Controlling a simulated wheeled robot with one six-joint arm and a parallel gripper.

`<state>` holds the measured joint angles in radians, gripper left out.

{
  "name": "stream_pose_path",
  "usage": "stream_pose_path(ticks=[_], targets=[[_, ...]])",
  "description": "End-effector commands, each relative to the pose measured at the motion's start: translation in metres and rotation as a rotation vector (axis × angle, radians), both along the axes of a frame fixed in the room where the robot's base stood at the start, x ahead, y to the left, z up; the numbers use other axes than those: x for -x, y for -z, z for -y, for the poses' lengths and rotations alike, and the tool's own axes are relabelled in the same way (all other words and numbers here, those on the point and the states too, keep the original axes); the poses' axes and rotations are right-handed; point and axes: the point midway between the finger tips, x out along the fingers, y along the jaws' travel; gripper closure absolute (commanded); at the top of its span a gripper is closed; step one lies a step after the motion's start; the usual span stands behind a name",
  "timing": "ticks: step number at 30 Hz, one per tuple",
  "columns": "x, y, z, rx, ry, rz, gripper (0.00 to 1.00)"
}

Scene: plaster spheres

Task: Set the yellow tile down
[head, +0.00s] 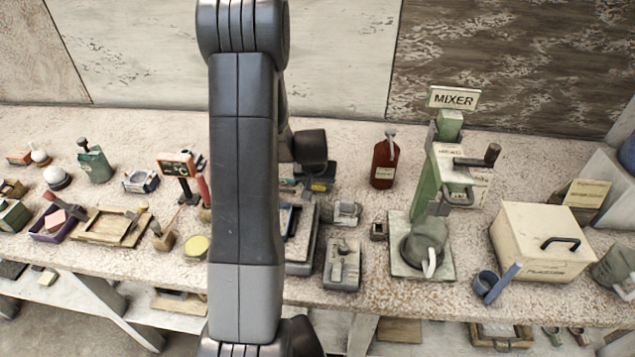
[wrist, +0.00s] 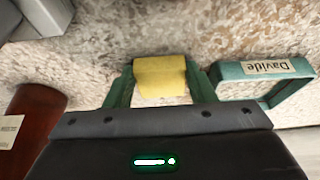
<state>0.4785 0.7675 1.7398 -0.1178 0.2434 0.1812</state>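The yellow tile (wrist: 160,72) sits between the two green fingers of my gripper (wrist: 161,78) in the wrist view. The fingers meet its left and right sides, so my gripper is shut on it. The speckled counter top (wrist: 110,45) shows behind the tile. I cannot tell whether the tile touches the counter or hangs just above it. In the head view my own arm hides most of the gripper area, and I cannot make out the tile for certain there.
A teal loop labelled "Davide" (wrist: 264,68) is right of the tile. The red-brown bottle (head: 385,163) also shows in the wrist view (wrist: 30,125). The green mixer (head: 443,185) and plaster box (head: 545,240) stand to the right; smaller items crowd the left.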

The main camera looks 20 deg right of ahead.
Motion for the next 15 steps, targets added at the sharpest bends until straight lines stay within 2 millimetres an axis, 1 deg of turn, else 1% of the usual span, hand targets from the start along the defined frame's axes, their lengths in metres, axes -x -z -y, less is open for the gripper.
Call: stream_pose_path(ticks=[1, 2, 3, 11, 14, 15], targets=[[0.0, 0.0, 0.0, 0.0, 0.0, 0.0, 0.68], [0.0, 0.0, 0.0, 0.0, 0.0, 0.0, 0.74], [0.0, 0.0, 0.0, 0.0, 0.0, 0.0, 0.78], [0.0, -0.003, 0.0, 0.001, 0.0, 0.001, 0.78], [-0.001, -0.011, 0.0, 0.001, 0.001, 0.002, 0.78], [-0.001, -0.016, 0.001, 0.002, 0.001, 0.004, 0.78]])
